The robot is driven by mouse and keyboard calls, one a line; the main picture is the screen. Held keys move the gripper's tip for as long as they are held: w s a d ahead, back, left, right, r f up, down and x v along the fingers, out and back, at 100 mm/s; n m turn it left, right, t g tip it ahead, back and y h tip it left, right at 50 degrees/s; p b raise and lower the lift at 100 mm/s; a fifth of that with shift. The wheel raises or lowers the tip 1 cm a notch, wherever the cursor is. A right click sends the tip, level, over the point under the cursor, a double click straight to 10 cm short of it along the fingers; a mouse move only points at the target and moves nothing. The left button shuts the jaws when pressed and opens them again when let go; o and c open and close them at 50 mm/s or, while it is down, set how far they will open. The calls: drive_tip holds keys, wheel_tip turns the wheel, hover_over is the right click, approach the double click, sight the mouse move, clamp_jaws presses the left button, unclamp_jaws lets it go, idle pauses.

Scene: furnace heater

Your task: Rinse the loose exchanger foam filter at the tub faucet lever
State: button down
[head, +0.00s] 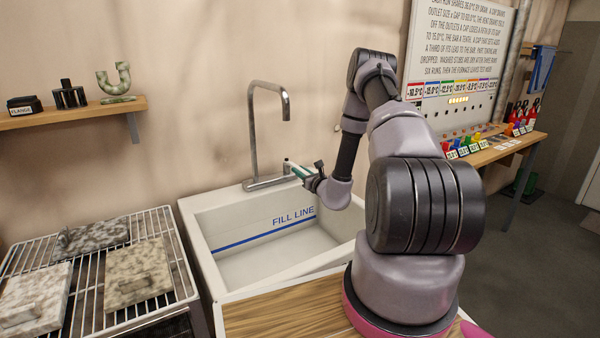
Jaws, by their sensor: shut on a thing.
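The tall grey tub faucet (254,130) stands at the back of the white tub (190,212). My gripper (298,171) is at the right end of the faucet's base, shut on what appears to be the faucet lever (287,166); this spot is small and partly covered. Speckled foam-like blocks lie on a wire rack at the left: a dark grey one (92,237), a tan one (138,272) and a pale one (36,298). I cannot tell which of them is the loose exchanger filter. No block and no running water shows in the visible part of the tub.
The wire rack (181,262) stands left of the tub. A wooden counter (290,312) lies in front. A wall shelf (75,115) at the left holds small parts. A sign board (458,45) and a bench with coloured items (495,150) are at the right.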

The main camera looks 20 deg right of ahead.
idle(0.4)
drive_tip(key=shift+w+d+n+g+y, duration=0.15)
drive_tip(key=shift+d+n+g+y, duration=0.15)
drive_tip(key=shift+d+n+y, duration=0.4)
drive_tip(key=shift+w+d+n+g+y, duration=0.25)
drive_tip(key=shift+n+y, duration=0.2)
drive_tip(key=shift+y, duration=0.5)
drive_tip(key=shift+w+d+n+g+y, duration=0.1)
drive_tip(key=shift+d+n+g+y, duration=0.25)
drive_tip(key=shift+d+n+y, duration=0.35)
drive_tip(key=shift+a, duration=0.15)
drive_tip(key=c, duration=0.7)
unclamp_jaws()
drive_tip(key=v, duration=1.1)
drive_tip(key=shift+w+f, duration=0.1)
